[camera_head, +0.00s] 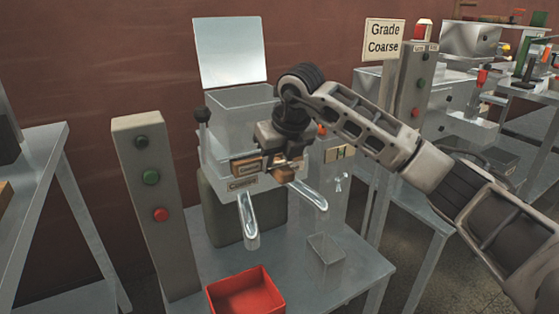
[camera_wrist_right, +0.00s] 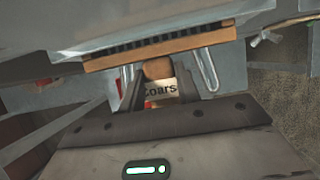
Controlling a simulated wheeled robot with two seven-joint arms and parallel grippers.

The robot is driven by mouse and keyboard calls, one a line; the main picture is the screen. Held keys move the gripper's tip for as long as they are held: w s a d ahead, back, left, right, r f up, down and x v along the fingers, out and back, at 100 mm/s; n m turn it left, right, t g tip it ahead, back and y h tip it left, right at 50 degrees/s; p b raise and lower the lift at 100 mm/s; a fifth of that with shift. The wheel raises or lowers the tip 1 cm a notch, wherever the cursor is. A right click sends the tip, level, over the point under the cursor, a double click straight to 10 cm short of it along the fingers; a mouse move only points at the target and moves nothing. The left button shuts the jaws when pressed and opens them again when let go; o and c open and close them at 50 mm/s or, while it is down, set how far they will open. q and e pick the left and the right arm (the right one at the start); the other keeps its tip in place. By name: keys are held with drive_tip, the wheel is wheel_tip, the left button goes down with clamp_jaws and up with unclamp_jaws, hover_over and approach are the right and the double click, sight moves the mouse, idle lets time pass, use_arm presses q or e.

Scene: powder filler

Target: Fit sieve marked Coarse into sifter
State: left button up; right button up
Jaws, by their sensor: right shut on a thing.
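The sifter (camera_head: 222,155) is a grey metal box with an open lid, standing on a metal table. My right gripper (camera_head: 286,172) is at its front, shut on the handle of a wooden-framed sieve (camera_head: 246,167). My left gripper is not in view.
Two metal chutes (camera_head: 248,222) slope from the sifter's front. A red tray (camera_head: 244,292) and a clear bin (camera_head: 326,258) are below. A button post (camera_head: 155,200) stands left. A sign (camera_head: 384,39) reads "Grade Coarse".

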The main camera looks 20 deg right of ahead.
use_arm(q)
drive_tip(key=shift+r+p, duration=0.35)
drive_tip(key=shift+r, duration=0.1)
use_arm(e)
drive_tip(key=shift+w+a, duration=0.1)
drive_tip(key=shift+w, duration=0.9)
drive_tip(key=o, duration=1.2)
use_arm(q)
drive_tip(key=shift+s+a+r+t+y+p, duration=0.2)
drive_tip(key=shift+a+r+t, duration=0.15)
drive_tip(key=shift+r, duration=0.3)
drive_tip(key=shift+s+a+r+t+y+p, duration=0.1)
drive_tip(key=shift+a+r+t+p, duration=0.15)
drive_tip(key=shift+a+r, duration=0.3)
use_arm(e)
drive_tip(key=v, duration=1.6)
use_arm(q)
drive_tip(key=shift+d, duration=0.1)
